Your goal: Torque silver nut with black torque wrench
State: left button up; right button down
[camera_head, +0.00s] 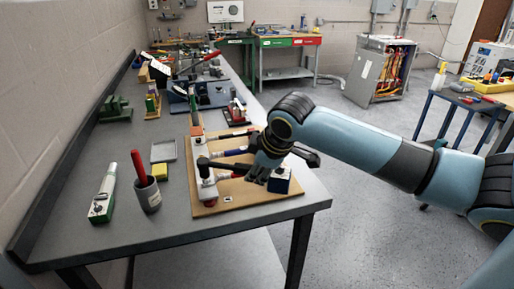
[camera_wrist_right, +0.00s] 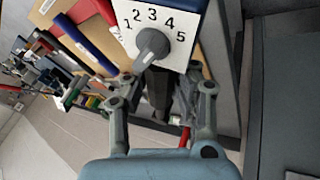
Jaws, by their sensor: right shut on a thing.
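My right gripper (camera_head: 262,180) is over the front right part of a wooden board, beside a blue box (camera_head: 283,181). In the right wrist view the fingers (camera_wrist_right: 158,100) are closed around a dark handle (camera_wrist_right: 158,88), which looks like the black torque wrench. In the head view a black bar (camera_head: 224,165) runs from the gripper left to the white terminal block (camera_head: 205,178). Its left end is at the block; I cannot tell if it sits on a nut. The silver nut is too small or hidden to make out. My left gripper is not in view.
The box's white dial face (camera_wrist_right: 153,30) is close ahead of the fingers.

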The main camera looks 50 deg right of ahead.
jog(key=shift+f+b, duration=0.4)
jog(key=shift+f, duration=0.45)
jog(key=shift+a, duration=0.1)
jog(key=a+m+p, duration=0.1)
jog(key=a+h+p, duration=0.1)
jog(key=shift+s+m+p, duration=0.3)
jog(key=shift+s+m, duration=0.1)
dwell(0.4)
dwell(0.5)
jog(key=shift+s+a+m+g+h+p, duration=0.15)
jog(key=shift+a+m+g+h+p, duration=0.05)
jog(key=shift+a+m+p, duration=0.35)
jog(key=shift+s+a+m+g+h+p, duration=0.1)
jog(key=shift+a+m+g+h+p, duration=0.1)
jog(key=shift+a+m+p, duration=0.3)
jog(key=shift+a, duration=0.15)
